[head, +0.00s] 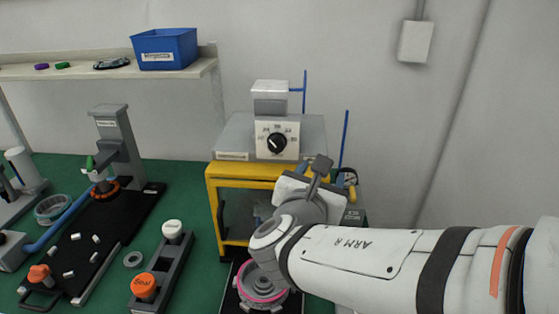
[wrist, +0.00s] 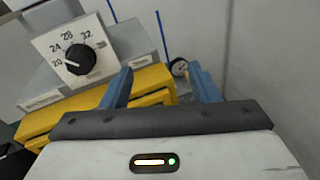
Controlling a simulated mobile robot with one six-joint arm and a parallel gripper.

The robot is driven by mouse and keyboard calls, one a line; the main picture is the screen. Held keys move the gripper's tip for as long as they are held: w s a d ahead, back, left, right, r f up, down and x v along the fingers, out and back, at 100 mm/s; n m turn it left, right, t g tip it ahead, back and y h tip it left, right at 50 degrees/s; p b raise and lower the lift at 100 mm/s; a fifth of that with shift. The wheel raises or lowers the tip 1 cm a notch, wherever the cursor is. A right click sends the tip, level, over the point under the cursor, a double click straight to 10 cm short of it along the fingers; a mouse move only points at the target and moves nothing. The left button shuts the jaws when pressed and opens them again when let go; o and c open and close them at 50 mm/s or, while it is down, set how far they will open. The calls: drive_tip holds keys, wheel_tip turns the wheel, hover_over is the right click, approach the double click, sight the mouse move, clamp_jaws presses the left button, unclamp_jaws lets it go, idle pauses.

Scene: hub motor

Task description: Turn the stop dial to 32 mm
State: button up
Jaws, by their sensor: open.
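The stop dial (head: 277,142) is a black round knob on a white scale plate, on the front of the grey unit on top of the yellow press frame. In the wrist view the dial (wrist: 87,58) shows at upper left, with the numbers 20, 24, 28, 32 and 36 around it. Its white pointer line points to the lower left, near 20. My gripper (wrist: 160,84) is open and empty, with blue fingers apart. It is to the right of the dial and not touching it. In the head view my gripper is partly hidden behind my wrist.
The yellow frame (head: 212,205) stands on the green bench (head: 190,200). A ringed motor part (head: 262,291) sits below it, beside my arm. A thin blue rod (head: 346,138) stands upright right of the grey unit. A round gauge (wrist: 180,67) shows between my fingers.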

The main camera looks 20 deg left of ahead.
sight(275, 147)
drive_tip(key=s+a+n+y, duration=0.4)
drive_tip(key=a+n, duration=0.2)
drive_tip(key=a, duration=0.2)
drive_tip(key=shift+t, duration=0.4)
drive_tip(key=x, duration=0.5)
drive_tip(key=r+x, duration=0.1)
drive_tip(key=x, duration=0.2)
drive_tip(key=shift+s+a, duration=0.1)
drive_tip(key=shift+a, duration=0.15)
drive_tip(key=c, duration=0.9)
drive_tip(key=shift+s+y, duration=0.1)
drive_tip(key=shift+y, duration=0.3)
drive_tip(key=shift+c, duration=0.3)
